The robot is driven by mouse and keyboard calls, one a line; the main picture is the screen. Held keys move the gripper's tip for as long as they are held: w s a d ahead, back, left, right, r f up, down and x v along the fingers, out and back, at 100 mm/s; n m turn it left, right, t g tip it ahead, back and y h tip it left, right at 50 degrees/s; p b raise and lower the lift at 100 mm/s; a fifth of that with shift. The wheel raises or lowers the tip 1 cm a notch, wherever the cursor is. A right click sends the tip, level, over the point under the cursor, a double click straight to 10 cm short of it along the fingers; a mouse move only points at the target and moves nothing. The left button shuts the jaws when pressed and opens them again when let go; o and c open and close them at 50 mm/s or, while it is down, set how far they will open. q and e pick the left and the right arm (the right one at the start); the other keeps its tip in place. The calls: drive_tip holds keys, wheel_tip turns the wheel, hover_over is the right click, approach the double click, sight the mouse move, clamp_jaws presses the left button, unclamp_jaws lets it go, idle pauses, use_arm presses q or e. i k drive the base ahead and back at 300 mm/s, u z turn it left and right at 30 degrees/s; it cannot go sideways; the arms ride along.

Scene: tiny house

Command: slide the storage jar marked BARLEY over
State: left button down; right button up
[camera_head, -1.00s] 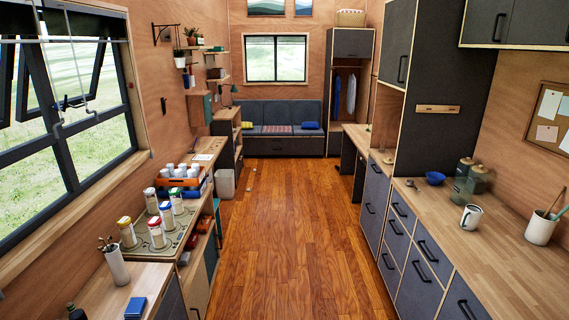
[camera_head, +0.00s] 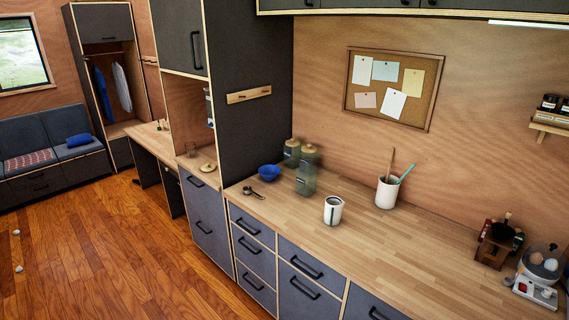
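Two greenish glass storage jars with light lids stand near the back of the wooden counter, beside the tall dark cabinet. The front jar (camera_head: 306,174) is larger in view and shows a small dark label. The rear jar (camera_head: 291,152) stands behind and to its left, also with a label. The writing on both labels is too small to read, so I cannot tell which is marked BARLEY. Neither of my grippers shows in this view.
On the counter (camera_head: 400,245) are a blue bowl (camera_head: 269,173), a white mug (camera_head: 333,210) in front of the jars, a white utensil crock (camera_head: 387,193), a dark wooden holder (camera_head: 498,245) and a kitchen scale (camera_head: 535,290). Bare counter lies between mug and holder.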

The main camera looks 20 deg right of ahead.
sight(306, 174)
drive_tip(key=z, duration=0.85)
drive_tip(key=i, duration=1.45)
drive_tip(key=z, duration=0.7)
